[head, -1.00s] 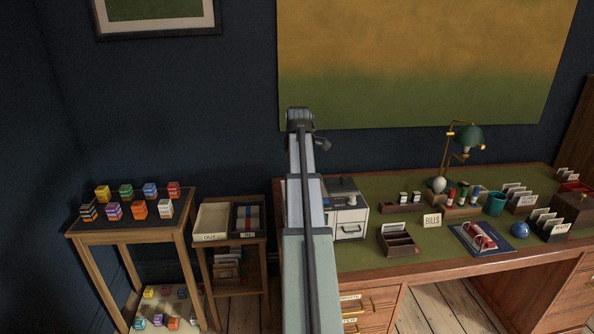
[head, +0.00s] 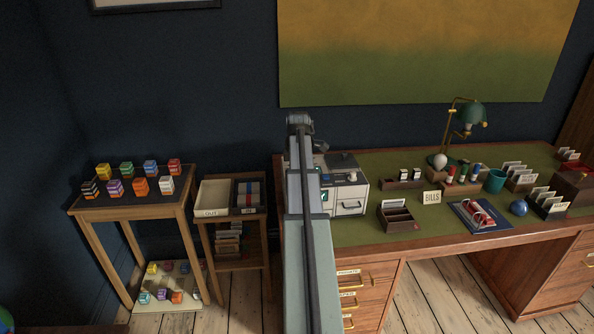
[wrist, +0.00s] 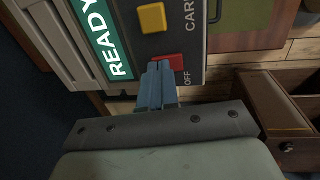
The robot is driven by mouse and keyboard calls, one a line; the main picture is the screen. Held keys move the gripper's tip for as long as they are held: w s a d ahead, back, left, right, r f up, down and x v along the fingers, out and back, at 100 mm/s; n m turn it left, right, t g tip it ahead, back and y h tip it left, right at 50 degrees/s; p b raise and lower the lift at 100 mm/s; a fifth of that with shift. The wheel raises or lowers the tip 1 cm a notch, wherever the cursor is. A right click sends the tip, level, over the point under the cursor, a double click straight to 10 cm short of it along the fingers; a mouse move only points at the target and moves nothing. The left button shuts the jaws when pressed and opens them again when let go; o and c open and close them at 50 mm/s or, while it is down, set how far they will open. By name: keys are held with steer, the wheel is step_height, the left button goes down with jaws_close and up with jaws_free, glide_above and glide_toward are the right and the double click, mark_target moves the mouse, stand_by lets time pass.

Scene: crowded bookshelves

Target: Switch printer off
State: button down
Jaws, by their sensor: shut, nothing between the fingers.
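The printer (head: 349,195) is a pale box with a dark top on the left end of the desk, partly hidden by my arm in the head view. In the wrist view its panel shows a green READY display (wrist: 104,38), a yellow button (wrist: 152,18) and a red button (wrist: 172,59) beside the word OFF. My gripper (wrist: 158,70) is shut and empty, with its fingertips over the lower left part of the red button. I cannot tell whether they touch it. The fingers are hidden behind my arm in the head view.
The green-topped desk (head: 360,232) holds a card box (head: 398,217), a BILLS sign (head: 431,197) and a lamp (head: 469,115) right of the printer. A side table with OUT tray (head: 213,196) stands to its left. An open drawer (wrist: 270,105) shows right of my gripper.

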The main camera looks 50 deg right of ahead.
steer(key=shift+f, duration=0.1)
steer(key=shift+w+d+f, duration=0.3)
steer(key=shift+f, duration=0.2)
stand_by(0.3)
steer(key=shift+s+a, duration=0.6)
step_height(320, 180, up, 14)
steer(key=w+d+r, duration=0.1)
steer(key=w+d, duration=0.1)
steer(key=s+a, duration=0.3)
steer(key=f, duration=0.4)
steer(key=w+d+f, duration=0.1)
steer(key=f, duration=0.8)
steer(key=shift+w+d+f, duration=0.25)
steer(key=shift+d+f, duration=0.1)
